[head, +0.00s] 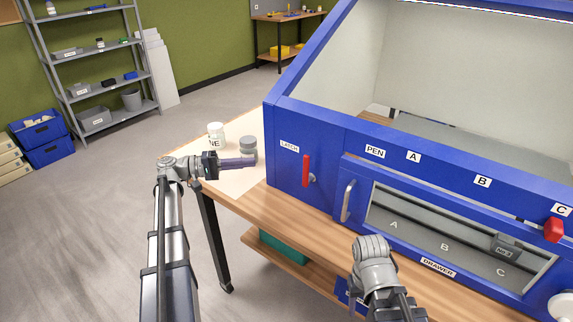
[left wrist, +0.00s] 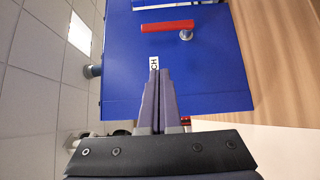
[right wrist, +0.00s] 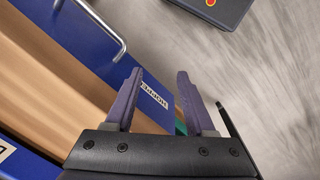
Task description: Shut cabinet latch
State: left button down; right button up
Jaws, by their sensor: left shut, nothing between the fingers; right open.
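The latch is a red handle (head: 306,171) on a grey pivot, on the blue cabinet front (head: 280,185) just right of the LATCH label (head: 290,147). In the head view the handle stands upright. In the left wrist view the red handle (left wrist: 167,26) lies across the top, beyond the fingertips. My left gripper (head: 254,162) is shut and empty, left of the cabinet and apart from the handle; its closed fingers also show in the left wrist view (left wrist: 160,72). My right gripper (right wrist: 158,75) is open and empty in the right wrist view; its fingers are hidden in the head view.
A white jar (head: 216,136) and a grey-lidded jar (head: 248,145) stand on the table behind my left gripper. A silver door handle (head: 347,201) sticks out right of the latch. A red knob (head: 554,229) is at far right. Floor left of the table is clear.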

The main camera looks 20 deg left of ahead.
aim_at(308, 169)
pick_arm(q)
jog(key=s+d+x, duration=0.1)
jog(key=s+x, duration=0.1)
jog(key=x, duration=1)
jog(key=shift+d, duration=0.45)
